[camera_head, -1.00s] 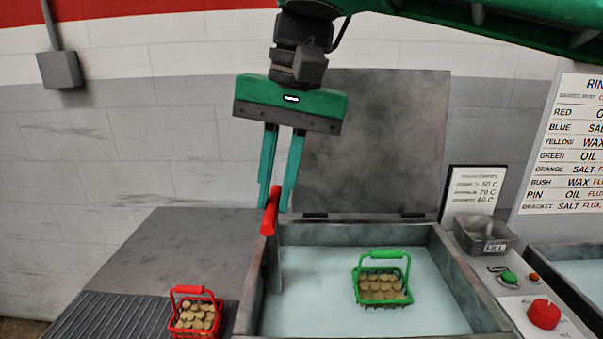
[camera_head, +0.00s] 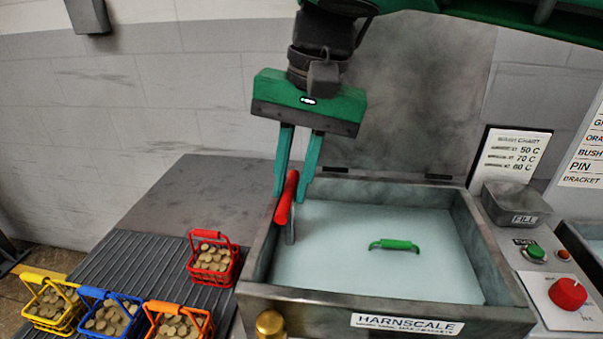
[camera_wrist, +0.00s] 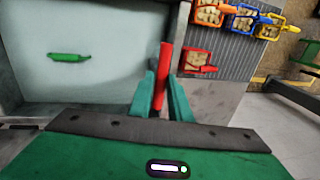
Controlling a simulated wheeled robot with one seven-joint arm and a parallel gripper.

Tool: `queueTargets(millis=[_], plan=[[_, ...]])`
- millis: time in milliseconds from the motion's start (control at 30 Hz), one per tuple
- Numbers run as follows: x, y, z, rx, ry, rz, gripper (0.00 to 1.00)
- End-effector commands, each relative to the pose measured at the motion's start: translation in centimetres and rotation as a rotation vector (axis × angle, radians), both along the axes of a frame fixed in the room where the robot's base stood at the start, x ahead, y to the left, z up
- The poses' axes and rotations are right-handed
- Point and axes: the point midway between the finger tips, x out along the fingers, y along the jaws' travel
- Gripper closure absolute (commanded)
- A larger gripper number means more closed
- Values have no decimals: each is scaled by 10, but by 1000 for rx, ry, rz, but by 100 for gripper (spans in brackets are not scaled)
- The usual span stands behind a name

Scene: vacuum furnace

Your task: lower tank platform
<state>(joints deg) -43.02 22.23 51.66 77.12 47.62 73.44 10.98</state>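The wash tank (camera_head: 255,262) is an open grey box of pale liquid. Only the green handle (camera_head: 390,245) of a basket shows above the liquid; the rest of that basket is hidden below. A red lever grip (camera_head: 286,198) on a short grey rod stands inside the tank's left wall. My gripper (camera_head: 291,195) points down with its two fingers on either side of the red grip and looks shut on it. The wrist view shows the red grip (camera_wrist: 162,75) between my fingers (camera_wrist: 162,102), and the green handle (camera_wrist: 69,57) in the liquid.
A red basket (camera_head: 213,262) of round parts stands on the ribbed counter (camera_head: 150,265) left of the tank. Yellow, blue and orange baskets (camera_head: 110,315) stand nearer. The open lid (camera_head: 420,100) rises behind. A control panel with a red knob (camera_head: 567,293) is at right.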

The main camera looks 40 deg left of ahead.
Motion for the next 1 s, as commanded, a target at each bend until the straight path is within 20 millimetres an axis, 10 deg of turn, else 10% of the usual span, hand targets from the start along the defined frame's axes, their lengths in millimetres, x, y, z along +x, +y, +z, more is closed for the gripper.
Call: queueTargets(millis=[467, 1000], plan=[[0, 0, 2, -3, 1, 2, 67], [7, -11, 64, -1, 1, 1, 67]])
